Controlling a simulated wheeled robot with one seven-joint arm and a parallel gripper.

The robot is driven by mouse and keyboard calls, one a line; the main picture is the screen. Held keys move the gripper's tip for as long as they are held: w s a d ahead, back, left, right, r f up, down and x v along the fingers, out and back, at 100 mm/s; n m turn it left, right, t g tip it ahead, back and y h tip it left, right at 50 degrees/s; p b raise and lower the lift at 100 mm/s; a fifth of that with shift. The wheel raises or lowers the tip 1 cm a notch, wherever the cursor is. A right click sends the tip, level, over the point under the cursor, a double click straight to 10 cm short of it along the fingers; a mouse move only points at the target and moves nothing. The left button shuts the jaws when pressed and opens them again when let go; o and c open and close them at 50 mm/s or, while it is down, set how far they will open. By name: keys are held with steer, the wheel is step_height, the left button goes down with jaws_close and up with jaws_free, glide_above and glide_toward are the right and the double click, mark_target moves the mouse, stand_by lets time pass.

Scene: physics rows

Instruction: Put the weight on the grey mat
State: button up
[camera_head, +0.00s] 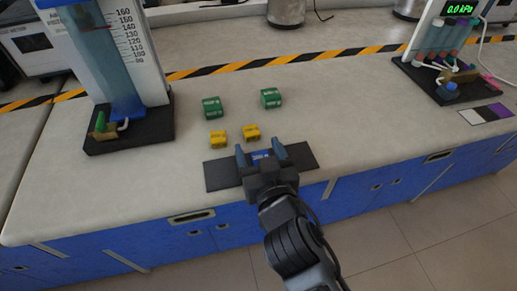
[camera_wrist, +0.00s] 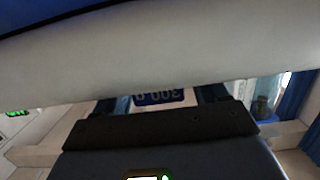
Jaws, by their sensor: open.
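A dark grey mat (camera_head: 222,175) lies flat along the front edge of the bench. A blue weight (camera_head: 261,155) is at the mat, between the fingers of my gripper (camera_head: 262,156). The weight also shows in the wrist view (camera_wrist: 160,97), with an upside-down label that seems to read 300. My gripper is open, with one finger on each side of the weight. The gripper body hides part of the weight and the mat's middle. Whether the fingers touch the weight cannot be told.
Two green blocks (camera_head: 212,108) (camera_head: 271,98) and two yellow blocks (camera_head: 218,139) (camera_head: 251,131) stand just behind the mat. A blue column apparatus (camera_head: 110,60) is at left, a gauge apparatus (camera_head: 445,70) at right. The bench right of the mat is clear.

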steer(key=b+v, duration=0.1)
steer(key=v, duration=1)
steer(key=shift+s, duration=0.3)
steer(key=shift+d, duration=0.15)
steer(key=s+d+f, duration=0.4)
steer(key=s+d, duration=0.2)
steer(key=d, duration=0.1)
steer(key=s+d+r+m+h, duration=0.1)
steer(key=s+d+r+h, duration=0.1)
steer(key=s+d, duration=0.4)
steer(key=s+d+r+m+h, duration=0.2)
steer(key=s+d, duration=0.4)
steer(key=s, duration=0.8)
steer(key=shift+r+g, duration=0.4)
steer(key=shift+r, duration=0.25)
steer(key=shift+s+d, duration=0.1)
steer(key=shift+d, duration=0.05)
